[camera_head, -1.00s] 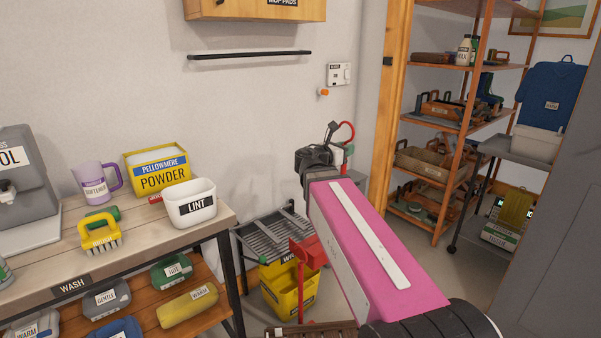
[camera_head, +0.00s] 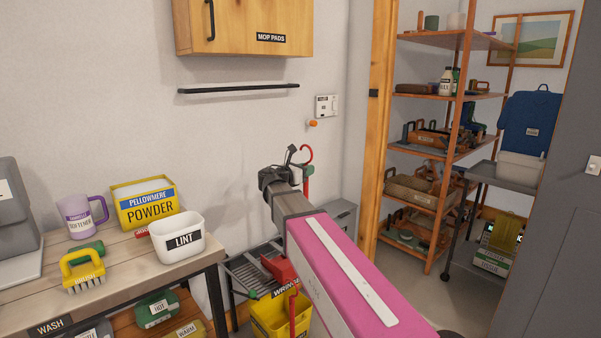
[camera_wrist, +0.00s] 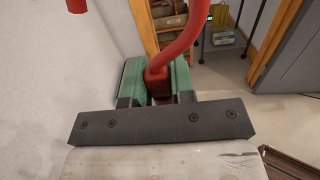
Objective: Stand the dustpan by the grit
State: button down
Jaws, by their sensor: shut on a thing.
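My gripper (camera_head: 285,183) points away from me, in front of the wall, above the drying rack. In the wrist view, its two green-tipped fingers are shut on a red curved handle (camera_wrist: 180,48), which I take as the dustpan's. The handle bends up and to the right. Its hooked top shows red in the head view (camera_head: 307,152). The pan itself is not clear; my arm hides much of that area. I cannot pick out the grit by a readable label.
A yellow wringer bucket (camera_head: 268,322) stands below my arm, with a red lever-like part (camera_head: 280,269) over it. The wash bench (camera_head: 130,262) is at left. Shelves (camera_head: 433,201) and a dark trolley (camera_head: 480,171) stand beyond the doorway. Floor (camera_head: 405,285) shows clear there.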

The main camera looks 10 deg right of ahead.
jog(key=shift+w+a+f, duration=0.35)
jog(key=shift+w+a, duration=0.15)
jog(key=shift+w, duration=0.2)
jog(key=shift+w+a+f, duration=0.35)
jog(key=shift+w+a, duration=0.1)
jog(key=shift+w, duration=0.25)
jog(key=shift+f, duration=0.1)
jog(key=c, duration=1)
grip_release()
jog(key=shift+o, duration=0.2)
